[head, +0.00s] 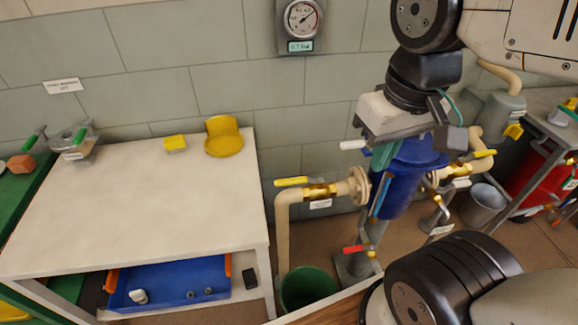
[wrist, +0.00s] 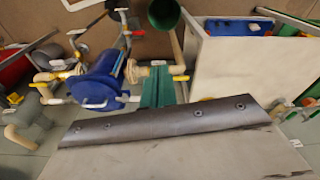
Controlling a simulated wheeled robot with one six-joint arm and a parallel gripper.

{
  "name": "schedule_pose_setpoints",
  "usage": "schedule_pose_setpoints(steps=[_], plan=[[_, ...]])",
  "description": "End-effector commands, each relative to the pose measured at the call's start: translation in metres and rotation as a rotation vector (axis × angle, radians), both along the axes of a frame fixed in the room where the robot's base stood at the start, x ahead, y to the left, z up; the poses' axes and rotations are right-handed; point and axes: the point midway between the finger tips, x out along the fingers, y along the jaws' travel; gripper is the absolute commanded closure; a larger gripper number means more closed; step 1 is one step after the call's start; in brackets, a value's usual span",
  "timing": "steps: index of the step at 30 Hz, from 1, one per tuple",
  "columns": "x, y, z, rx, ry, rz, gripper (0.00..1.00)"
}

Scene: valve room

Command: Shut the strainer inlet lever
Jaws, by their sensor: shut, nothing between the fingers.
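The blue strainer (head: 408,180) stands upright between two cream pipe runs, its lid facing up in the wrist view (wrist: 95,90). On its left pipe a brass valve carries a yellow lever (head: 291,181), lying roughly along the pipe. On its right another yellow lever (head: 484,153) also looks in line with its pipe. Their tags are too small to read, so I cannot tell which is the inlet. My gripper (head: 382,158) is shut and empty, its teal fingers in front of the strainer's top left. The fingers also show in the wrist view (wrist: 157,88). My gripper partly hides the strainer's top.
A red lever (head: 353,249) sits low under the strainer. A green bucket (head: 308,287) stands below the left pipe. A white table (head: 140,210) fills the left. A grey bucket (head: 483,205) and red vessel (head: 535,175) are at right. A gauge (head: 303,20) hangs on the wall.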

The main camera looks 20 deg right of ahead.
Motion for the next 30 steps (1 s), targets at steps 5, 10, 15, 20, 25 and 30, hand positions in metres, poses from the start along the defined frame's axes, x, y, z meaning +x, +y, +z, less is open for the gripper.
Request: schedule_pose_setpoints(steps=[5,10,15,20,25,30], plan=[[0.013,0.001,0.004,0.003,0.015,-0.006,1.00],[0.058,0.001,0.011,0.011,0.060,-0.025,1.00],[0.122,0.004,0.006,0.021,0.116,-0.053,1.00],[0.183,0.007,-0.012,0.028,0.167,-0.081,1.00],[0.247,0.011,-0.048,0.033,0.221,-0.110,1.00],[0.304,0.015,-0.099,0.038,0.276,-0.140,1.00]])
